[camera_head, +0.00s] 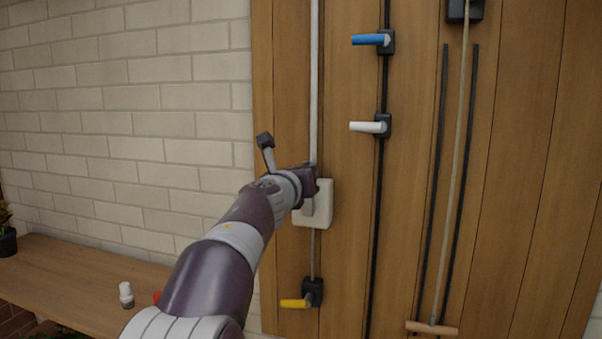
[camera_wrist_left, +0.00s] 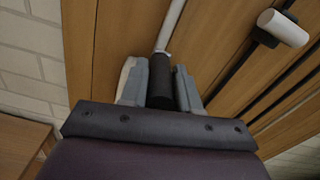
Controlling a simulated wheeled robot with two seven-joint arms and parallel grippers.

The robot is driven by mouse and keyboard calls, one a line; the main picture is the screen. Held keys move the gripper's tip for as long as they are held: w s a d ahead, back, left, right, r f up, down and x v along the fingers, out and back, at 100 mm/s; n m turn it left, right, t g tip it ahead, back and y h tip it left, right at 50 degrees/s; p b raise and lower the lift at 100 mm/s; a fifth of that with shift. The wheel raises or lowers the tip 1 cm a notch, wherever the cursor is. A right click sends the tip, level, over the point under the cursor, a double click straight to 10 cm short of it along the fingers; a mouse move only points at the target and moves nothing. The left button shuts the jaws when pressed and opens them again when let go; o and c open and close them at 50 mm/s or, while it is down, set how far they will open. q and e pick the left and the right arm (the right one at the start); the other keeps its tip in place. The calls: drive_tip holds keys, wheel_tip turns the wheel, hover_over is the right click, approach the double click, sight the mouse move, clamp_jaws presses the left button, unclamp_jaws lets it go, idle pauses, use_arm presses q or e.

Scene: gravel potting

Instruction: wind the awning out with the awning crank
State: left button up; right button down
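The awning crank shows as a thin white rod (camera_head: 314,80) running down the wooden wall, with a black grip (camera_wrist_left: 161,82) at its lower end. My left gripper (camera_head: 311,180) is at that lower end, in front of a pale box (camera_head: 325,206) on the wall. In the left wrist view, the two grey fingers of my left gripper (camera_wrist_left: 165,88) stand close against both sides of the black grip, which looks held between them. The awning itself is not in view. My right gripper is not in view.
Blue (camera_head: 368,39), white (camera_head: 368,127) and yellow (camera_head: 294,303) handles stick out from the wall nearby. A wooden T-handle (camera_head: 432,328) hangs on a rod at the right. A wooden bench (camera_head: 70,290) at lower left bears a small white bottle (camera_head: 126,294).

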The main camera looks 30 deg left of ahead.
use_arm(q)
drive_tip(key=shift+o, duration=1.2)
drive_tip(key=shift+d, duration=0.1)
drive_tip(key=shift+s, duration=0.25)
drive_tip(key=b+v, duration=0.1)
drive_tip(key=v, duration=1.1)
drive_tip(key=shift+b, duration=0.35)
drive_tip(key=shift+d, duration=0.1)
